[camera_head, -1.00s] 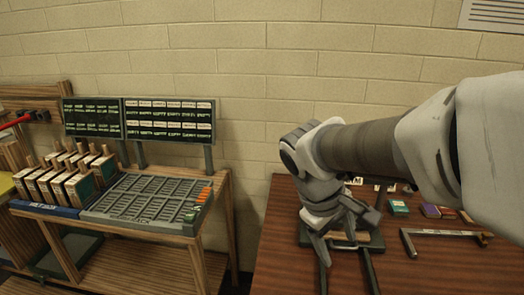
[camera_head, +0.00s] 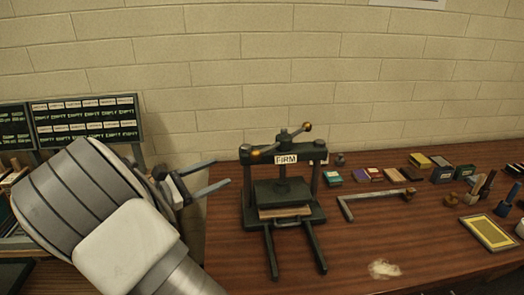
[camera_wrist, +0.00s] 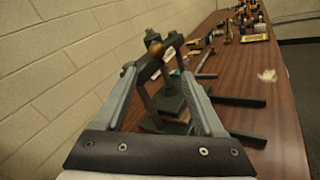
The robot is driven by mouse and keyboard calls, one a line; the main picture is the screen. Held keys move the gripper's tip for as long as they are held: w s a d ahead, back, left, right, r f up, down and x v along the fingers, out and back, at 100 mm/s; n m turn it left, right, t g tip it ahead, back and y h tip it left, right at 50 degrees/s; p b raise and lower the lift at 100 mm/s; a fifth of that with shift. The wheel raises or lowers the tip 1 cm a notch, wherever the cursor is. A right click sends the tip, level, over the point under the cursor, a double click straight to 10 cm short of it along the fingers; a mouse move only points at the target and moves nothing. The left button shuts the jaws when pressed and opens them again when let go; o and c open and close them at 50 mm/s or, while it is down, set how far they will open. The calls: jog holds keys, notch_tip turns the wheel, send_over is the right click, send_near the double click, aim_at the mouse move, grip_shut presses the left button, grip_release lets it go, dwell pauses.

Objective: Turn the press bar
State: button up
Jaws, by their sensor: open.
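The press (camera_head: 285,190) stands on the brown table, a dark frame with a sign reading FIRM. Its press bar (camera_head: 283,142) lies across the top on a central screw, with a brass-coloured ball at each end; the right end is higher in the picture. A pale stack (camera_head: 285,211) lies under the dark plate. My gripper (camera_head: 224,172) is open and empty, left of the press and pointing toward it, apart from the bar. In the wrist view the press (camera_wrist: 170,95) shows between the open fingers (camera_wrist: 165,85), and a ball end of the bar (camera_wrist: 156,49) shows near the top.
A loose cranked handle (camera_head: 375,199) lies on the table right of the press. Small boxes (camera_head: 392,174), stamps and a framed yellow panel (camera_head: 488,232) lie farther right. Two rails (camera_head: 312,248) jut from the press toward the front. A brick wall stands behind.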

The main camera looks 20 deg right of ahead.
aim_at(261, 153)
jog(key=x, duration=1.1)
jog(key=p+x, duration=0.1)
jog(key=x, duration=0.5)
jog(key=shift+w+r, duration=0.2)
jog(key=shift+w, duration=0.15)
grip_shut()
dwell(0.6)
